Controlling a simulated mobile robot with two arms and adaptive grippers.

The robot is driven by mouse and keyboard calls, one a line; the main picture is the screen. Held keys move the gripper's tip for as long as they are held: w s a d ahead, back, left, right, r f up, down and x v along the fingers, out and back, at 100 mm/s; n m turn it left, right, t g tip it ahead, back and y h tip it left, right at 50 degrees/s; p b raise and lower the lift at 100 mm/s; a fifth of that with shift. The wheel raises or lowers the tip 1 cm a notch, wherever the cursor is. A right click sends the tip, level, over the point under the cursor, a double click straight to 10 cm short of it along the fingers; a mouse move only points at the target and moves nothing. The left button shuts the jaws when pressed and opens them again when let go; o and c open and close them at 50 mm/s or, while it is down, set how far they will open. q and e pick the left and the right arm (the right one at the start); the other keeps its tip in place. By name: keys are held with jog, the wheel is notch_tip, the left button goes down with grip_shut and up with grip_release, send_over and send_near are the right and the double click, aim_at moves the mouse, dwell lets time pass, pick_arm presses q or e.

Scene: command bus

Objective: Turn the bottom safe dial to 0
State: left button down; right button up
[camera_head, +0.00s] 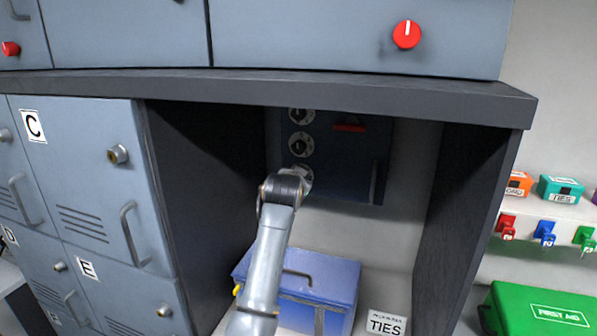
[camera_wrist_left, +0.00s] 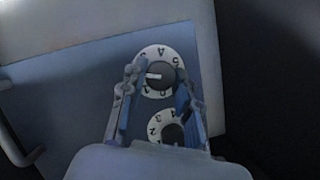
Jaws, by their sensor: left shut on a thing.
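The dark safe (camera_head: 345,160) sits in the recess under the shelf, with several white-ringed dials in a column on its left side. The bottom safe dial (camera_head: 304,172) is partly covered by my left gripper (camera_head: 299,178). In the left wrist view, the bottom dial (camera_wrist_left: 161,75) is a dark knob with a white pointer facing picture-left on a white ring of characters. My left gripper (camera_wrist_left: 160,84) has its fingers on either side of this knob, shut on it. The characters beside the pointer are partly hidden by a finger. My right gripper is not in view.
The middle dial (camera_head: 301,144) and top dial (camera_head: 298,116) are above. A red lever (camera_head: 349,127) and a handle (camera_head: 373,183) are on the safe's right. A blue box (camera_head: 340,275) stands below. The recess's dark side walls and the shelf edge (camera_head: 300,92) bound the space.

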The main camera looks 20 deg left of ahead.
pick_arm(q)
jog(key=shift+a+f+n+t+h, duration=0.15)
jog(key=shift+n+t+h, duration=0.15)
jog(key=shift+n+h, duration=1.75)
jog(key=shift+a+f+n+t+h, duration=0.2)
jog(key=shift+n+h, duration=0.8)
jog(key=shift+n, duration=2.1)
jog(key=shift+a+f+n+t+h, duration=0.15)
jog(key=shift+n+t+h, duration=0.25)
jog(key=shift+n+h, duration=1.65)
jog(key=shift+r+n+y, duration=0.1)
jog(key=shift+n+y, duration=0.4)
jog(key=shift+n, duration=0.2)
jog(key=c, duration=1)
grip_release()
jog(key=shift+r, duration=0.1)
